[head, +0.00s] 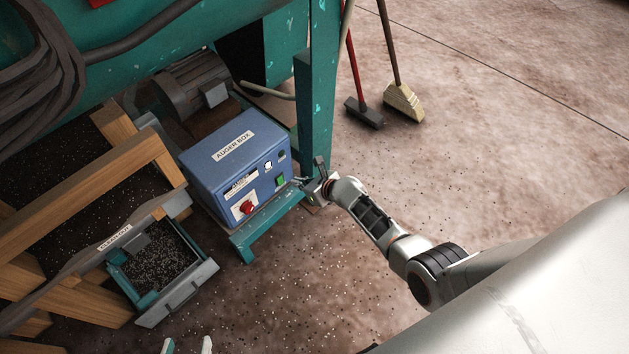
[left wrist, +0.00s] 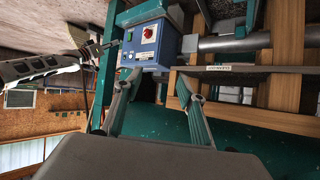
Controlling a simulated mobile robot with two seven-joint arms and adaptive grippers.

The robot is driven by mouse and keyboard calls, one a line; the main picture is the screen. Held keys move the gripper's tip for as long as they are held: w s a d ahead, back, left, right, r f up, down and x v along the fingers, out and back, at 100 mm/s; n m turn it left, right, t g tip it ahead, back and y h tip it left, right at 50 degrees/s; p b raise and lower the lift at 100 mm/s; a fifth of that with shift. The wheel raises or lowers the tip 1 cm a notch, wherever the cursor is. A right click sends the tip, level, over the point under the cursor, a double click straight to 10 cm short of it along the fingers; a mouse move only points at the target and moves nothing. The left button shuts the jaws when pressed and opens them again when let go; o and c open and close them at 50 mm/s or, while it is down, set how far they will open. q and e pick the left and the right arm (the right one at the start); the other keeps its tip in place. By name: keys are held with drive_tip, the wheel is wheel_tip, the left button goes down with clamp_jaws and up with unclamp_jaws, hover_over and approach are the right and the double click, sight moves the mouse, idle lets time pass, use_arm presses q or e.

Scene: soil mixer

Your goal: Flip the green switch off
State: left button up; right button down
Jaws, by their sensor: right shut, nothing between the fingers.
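The blue control box (head: 225,150), labelled "AUGER BOX", stands on a teal stand. The green switch (head: 280,181) is on its front, right of the red knob (head: 247,207). My right gripper (head: 303,183) is shut and empty, close to the right of the green switch; I cannot tell whether it touches. My left gripper (head: 187,345) shows only its fingertips at the bottom edge, away from the box. In the left wrist view its fingers are apart with nothing between them. That view shows the box (left wrist: 158,52) upside down, with my right gripper (left wrist: 98,46) beside it.
A teal post (head: 318,110) rises just behind my right gripper. A drawer of dark soil (head: 182,302) and wooden beams (head: 75,205) lie left of the box. A motor (head: 190,85) is behind it. Two brooms stand at the back. The floor (head: 470,150) on the right is clear.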

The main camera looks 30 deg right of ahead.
use_arm(q)
drive_tip(key=a+p, duration=0.2)
drive_tip(key=s+a+f+y+p, duration=0.1)
drive_tip(key=p, duration=0.1)
drive_tip(key=shift+a+m+g, duration=0.3)
use_arm(e)
drive_tip(key=s+d+r, duration=0.1)
drive_tip(key=s+r, duration=0.3)
drive_tip(key=r, duration=0.1)
drive_tip(key=shift+r, duration=0.15)
drive_tip(key=shift+d, duration=0.1)
